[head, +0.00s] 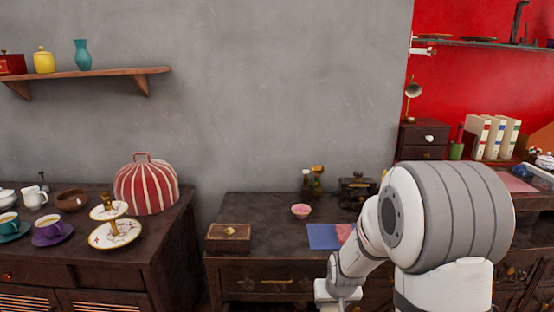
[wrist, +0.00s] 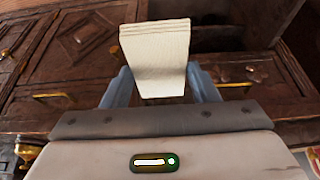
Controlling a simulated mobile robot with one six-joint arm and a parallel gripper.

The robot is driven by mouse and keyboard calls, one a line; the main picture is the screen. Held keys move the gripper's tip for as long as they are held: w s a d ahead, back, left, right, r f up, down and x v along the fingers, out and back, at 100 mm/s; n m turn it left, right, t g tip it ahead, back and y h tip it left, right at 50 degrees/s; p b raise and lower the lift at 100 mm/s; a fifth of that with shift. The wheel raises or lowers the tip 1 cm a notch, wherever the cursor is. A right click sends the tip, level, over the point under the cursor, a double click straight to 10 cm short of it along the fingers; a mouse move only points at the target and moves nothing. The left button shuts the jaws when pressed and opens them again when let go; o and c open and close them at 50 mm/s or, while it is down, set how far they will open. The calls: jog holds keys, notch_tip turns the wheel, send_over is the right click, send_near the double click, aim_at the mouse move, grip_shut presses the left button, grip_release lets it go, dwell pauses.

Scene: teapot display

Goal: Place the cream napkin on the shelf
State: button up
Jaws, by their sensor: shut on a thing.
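The cream napkin (wrist: 156,50) is a folded, pale block in the wrist view. My gripper (wrist: 160,84) is shut on it, with one blue-grey finger at each side, and the napkin juts out beyond the fingers. In the head view my arm reaches down at the lower right; the fingers and the napkin are out of that picture. A wooden shelf (head: 112,73) is fixed to the grey wall at the upper left. Another, dark shelf (head: 480,43) is on the red wall at the upper right.
The wooden shelf carries a red box (head: 12,64), a yellow jar (head: 44,61) and a teal vase (head: 82,55); its right end is clear. Below it, a dark cabinet holds cups, a tiered stand (head: 113,235) and a striped cover (head: 147,186). A wooden box (head: 229,237) stands on the middle desk.

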jog(key=p+v, duration=0.2)
jog(key=p, duration=0.2)
jog(key=p+v, duration=0.2)
jog(key=p, duration=0.2)
jog(key=p+v, duration=0.2)
jog(key=p, duration=0.2)
jog(key=shift+w+r, duration=0.15)
jog(key=shift+r, duration=0.3)
jog(key=shift+s+r+p, duration=0.2)
jog(key=shift+s+p, duration=0.05)
jog(key=shift+p, duration=0.95)
jog(key=shift+s+d+f, duration=0.1)
jog(key=shift+f, duration=0.05)
